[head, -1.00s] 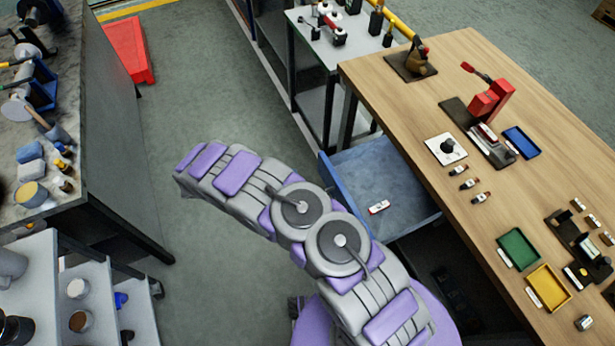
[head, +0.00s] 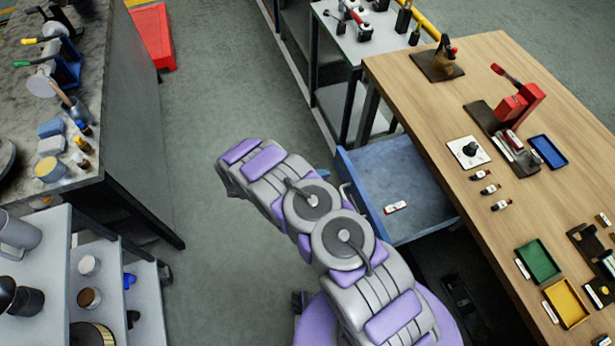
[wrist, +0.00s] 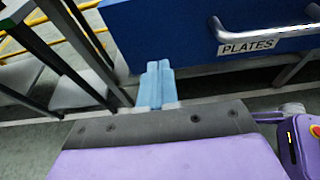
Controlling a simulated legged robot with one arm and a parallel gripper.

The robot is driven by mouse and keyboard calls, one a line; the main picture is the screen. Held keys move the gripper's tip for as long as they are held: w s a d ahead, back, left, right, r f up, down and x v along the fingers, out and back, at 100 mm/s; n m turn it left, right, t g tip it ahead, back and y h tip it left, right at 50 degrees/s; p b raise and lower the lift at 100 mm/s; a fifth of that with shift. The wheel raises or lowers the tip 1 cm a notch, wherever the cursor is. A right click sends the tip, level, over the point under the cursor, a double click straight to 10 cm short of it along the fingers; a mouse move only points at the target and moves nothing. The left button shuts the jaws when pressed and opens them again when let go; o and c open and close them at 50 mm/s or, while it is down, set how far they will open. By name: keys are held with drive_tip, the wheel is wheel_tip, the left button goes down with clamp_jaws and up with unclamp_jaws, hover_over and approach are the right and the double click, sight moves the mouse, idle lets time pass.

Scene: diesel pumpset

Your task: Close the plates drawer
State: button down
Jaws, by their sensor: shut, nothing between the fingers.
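The blue plates drawer (head: 385,172) stands pulled out from under the wooden workbench (head: 440,130) in the head view. A small white and red piece (head: 396,207) lies inside it. In the wrist view, the drawer's blue front (wrist: 165,32) fills the top, with a metal handle (wrist: 262,32) and a "PLATES" label (wrist: 248,46) at right. My gripper (wrist: 153,68) is shut and empty, its light blue fingers together just below the drawer front, left of the handle. I cannot tell whether they touch it. In the head view my bent arm hides most of the gripper area.
A grey-topped bench (head: 120,100) and a white shelf cart (head: 35,255) stand at the left. A metal table (head: 355,45) stands behind the workbench. The floor (head: 225,100) left of the drawer is clear. Tools and trays cover the workbench.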

sight(341, 170)
drive_tip(key=shift+w+d+b, duration=0.15)
drive_tip(key=shift+w+d, duration=0.15)
drive_tip(key=shift+d, duration=0.65)
drive_tip(key=shift+w+d+b, duration=0.15)
drive_tip(key=shift+w+d, duration=0.15)
drive_tip(key=shift+d, duration=0.6)
